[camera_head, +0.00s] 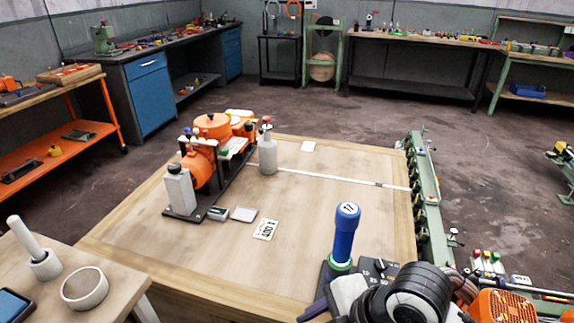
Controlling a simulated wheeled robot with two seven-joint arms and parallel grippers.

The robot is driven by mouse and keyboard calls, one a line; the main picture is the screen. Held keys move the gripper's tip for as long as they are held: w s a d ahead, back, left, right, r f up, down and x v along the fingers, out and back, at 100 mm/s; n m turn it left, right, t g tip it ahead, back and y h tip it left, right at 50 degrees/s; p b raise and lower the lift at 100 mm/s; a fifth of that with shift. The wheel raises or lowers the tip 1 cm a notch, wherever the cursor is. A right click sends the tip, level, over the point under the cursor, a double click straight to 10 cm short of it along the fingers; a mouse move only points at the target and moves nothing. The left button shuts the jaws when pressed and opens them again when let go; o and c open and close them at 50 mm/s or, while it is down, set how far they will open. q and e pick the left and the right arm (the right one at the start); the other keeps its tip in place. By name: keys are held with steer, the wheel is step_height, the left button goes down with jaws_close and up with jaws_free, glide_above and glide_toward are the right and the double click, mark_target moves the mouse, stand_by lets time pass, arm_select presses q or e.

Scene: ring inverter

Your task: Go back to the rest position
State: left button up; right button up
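My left gripper is not in view. At the lower right, a black and pale rounded part (398,296) looks like my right arm or wrist. I cannot make out its fingertips or whether they are open or hold anything. A blue upright cylinder (345,235) marked 17 on top, with a green ring (339,265) around its lower part, stands just left of it. The blue cylinder and a dark dial box (377,268) stand at the near right of the wooden table (185,245), and the rounded part overlaps the box.
An orange machine (200,165) and a grey bottle (267,152) stand on the table's far left. A pale upright peg (27,240) and a pale ring (84,288) are on the near-left table. A green rail (424,190) lines the right edge. The table's middle is mostly clear.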

steer(key=s+d+f+m+h, duration=0.2)
steer(key=s+d+f+m, duration=0.15)
steer(key=d+m, duration=0.3)
steer(key=s+d+f+m+t+h, duration=0.1)
steer(key=s+d+f+m, duration=0.3)
steer(key=m, duration=0.3)
steer(key=s+d+f+m+h, duration=0.2)
steer(key=s+d+m, duration=0.2)
steer(key=d+m, duration=0.3)
steer(key=w+a+f+t+y, duration=0.2)
steer(key=a+f+t, duration=0.3)
steer(key=f, duration=0.6)
steer(key=shift+w+a+f+y, duration=0.3)
steer(key=shift+w+a+f, duration=0.05)
steer(key=shift+w, duration=0.5)
steer(key=shift+n, duration=0.25)
